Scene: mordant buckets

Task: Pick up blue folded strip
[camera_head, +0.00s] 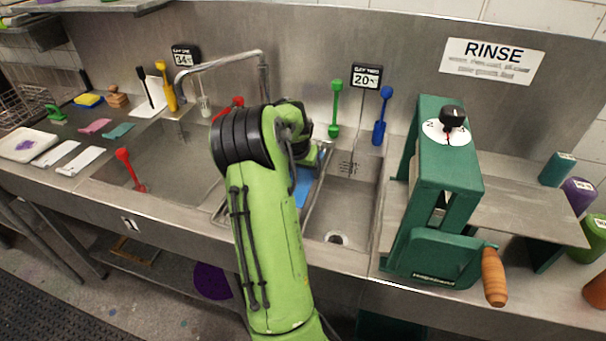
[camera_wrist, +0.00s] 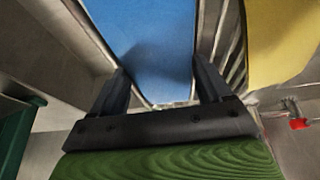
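The blue folded strip (camera_wrist: 150,30) fills the top middle of the wrist view, just beyond and between my fingertips. In the head view, part of the blue strip (camera_head: 302,188) shows in the rack between the two sink basins, with my arm hiding the rest. My gripper (camera_wrist: 161,70) is open, with its two dark fingers apart on either side of the strip's near end. I cannot tell whether they touch it. In the head view my arm mostly hides the gripper.
A yellow strip (camera_wrist: 280,35) hangs close to the right of the blue one in the wrist view. The green machine (camera_head: 446,175) with a wooden crank stands to the right. Green (camera_head: 336,105) and blue (camera_head: 381,115) paddles lean behind the right basin (camera_head: 345,205).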

